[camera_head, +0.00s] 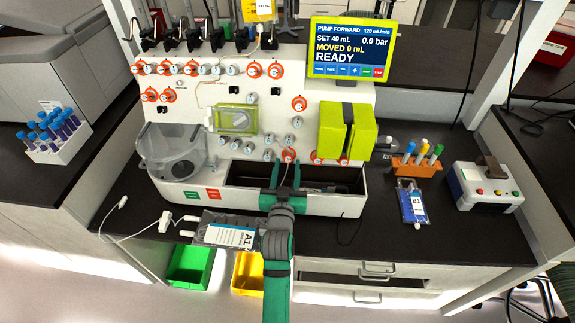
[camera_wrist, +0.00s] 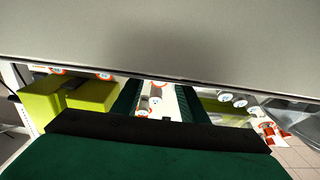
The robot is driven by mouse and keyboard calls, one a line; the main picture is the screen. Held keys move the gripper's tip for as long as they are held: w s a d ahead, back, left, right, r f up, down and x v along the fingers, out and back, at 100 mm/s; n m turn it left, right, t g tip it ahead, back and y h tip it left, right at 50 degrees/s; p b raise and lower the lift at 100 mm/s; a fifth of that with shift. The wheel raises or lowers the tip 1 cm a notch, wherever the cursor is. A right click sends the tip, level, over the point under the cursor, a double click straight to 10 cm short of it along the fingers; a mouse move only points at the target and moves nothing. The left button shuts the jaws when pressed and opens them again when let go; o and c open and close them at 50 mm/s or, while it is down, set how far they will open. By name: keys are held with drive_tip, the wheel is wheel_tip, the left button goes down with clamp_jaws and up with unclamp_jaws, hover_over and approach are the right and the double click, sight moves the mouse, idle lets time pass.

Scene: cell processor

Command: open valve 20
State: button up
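The white processor panel (camera_head: 275,100) carries rows of small round valves, many with orange-red rings. Their numbers are too small to read, so I cannot tell which is valve 20. My gripper (camera_head: 285,172) is at the panel's lower middle, its two green fingers pointing up at it. A red-ringed valve (camera_head: 288,156) shows at the fingertips. In the wrist view my gripper (camera_wrist: 156,100) has its fingers apart, with a pale valve knob (camera_wrist: 155,101) seen between them. I cannot tell whether the fingers touch it. The wrist view is largely blocked by a grey surface and my dark gripper body.
A yellow-green block (camera_head: 346,132) sticks out right of my gripper. A clear-covered housing (camera_head: 172,150) is at left. The screen (camera_head: 350,48) reads READY. A bag marked A1 (camera_head: 228,233) lies beside my arm at the counter's front edge. An open trough (camera_head: 322,180) runs below the panel.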

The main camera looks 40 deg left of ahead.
drive_tip(key=shift+w+a, duration=0.35)
drive_tip(key=shift+w, duration=0.15)
clamp_jaws()
